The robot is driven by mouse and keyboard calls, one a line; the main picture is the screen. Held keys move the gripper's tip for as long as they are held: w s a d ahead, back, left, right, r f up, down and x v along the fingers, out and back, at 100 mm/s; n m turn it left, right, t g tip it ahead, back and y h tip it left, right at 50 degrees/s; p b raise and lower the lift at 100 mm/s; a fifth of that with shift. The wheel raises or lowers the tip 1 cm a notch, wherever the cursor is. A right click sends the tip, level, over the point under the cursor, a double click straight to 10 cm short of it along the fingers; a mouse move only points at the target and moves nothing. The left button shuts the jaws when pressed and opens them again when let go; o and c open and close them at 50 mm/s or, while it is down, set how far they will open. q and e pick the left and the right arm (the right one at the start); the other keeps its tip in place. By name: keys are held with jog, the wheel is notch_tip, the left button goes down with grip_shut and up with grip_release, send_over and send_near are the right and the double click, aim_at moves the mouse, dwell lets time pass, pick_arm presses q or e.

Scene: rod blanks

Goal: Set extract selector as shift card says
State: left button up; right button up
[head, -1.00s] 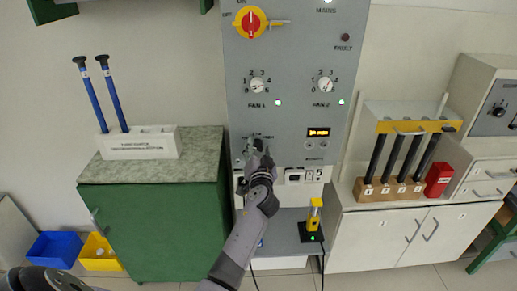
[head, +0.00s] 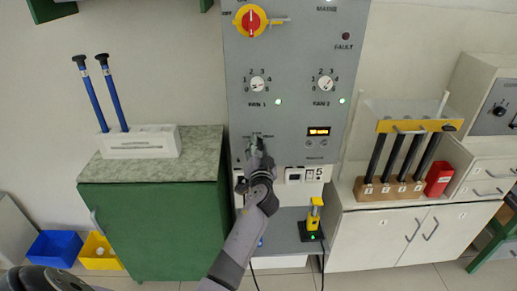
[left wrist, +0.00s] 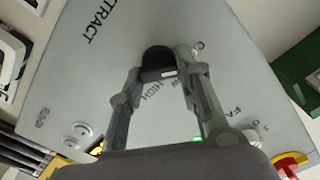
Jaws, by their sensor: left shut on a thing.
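The extract selector is a black knob (left wrist: 157,60) on the grey panel, seen in the left wrist view. A white mark shows on its near edge, on the side of the "HIGH" and partly covered "W" lettering; the exact position it points to is hard to tell. My left gripper (left wrist: 158,70) is shut on the knob, one finger on each side. In the head view my left gripper (head: 256,148) is at the lower left of the control panel (head: 290,115) and hides most of the selector. I cannot make out a shift card. My right gripper is not in view.
Above are the fan 1 dial (head: 258,84), the fan 2 dial (head: 326,83) and a red-yellow main switch (head: 250,21). A lit display (head: 318,132) is to the right. A green cabinet (head: 150,230) stands left, a white cabinet (head: 390,235) right.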

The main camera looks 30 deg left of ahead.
pick_arm(q)
jog(key=m, duration=0.5)
jog(key=shift+d+m, duration=0.1)
jog(key=shift+m, duration=0.3)
jog(key=m+p, duration=0.1)
jog(key=m, duration=0.4)
jog(key=shift+f, duration=0.2)
jog(key=o, duration=1.1)
jog(key=shift+w, duration=0.1)
jog(key=shift+o, duration=0.2)
jog(key=shift+d, duration=0.1)
jog(key=v, duration=1.2)
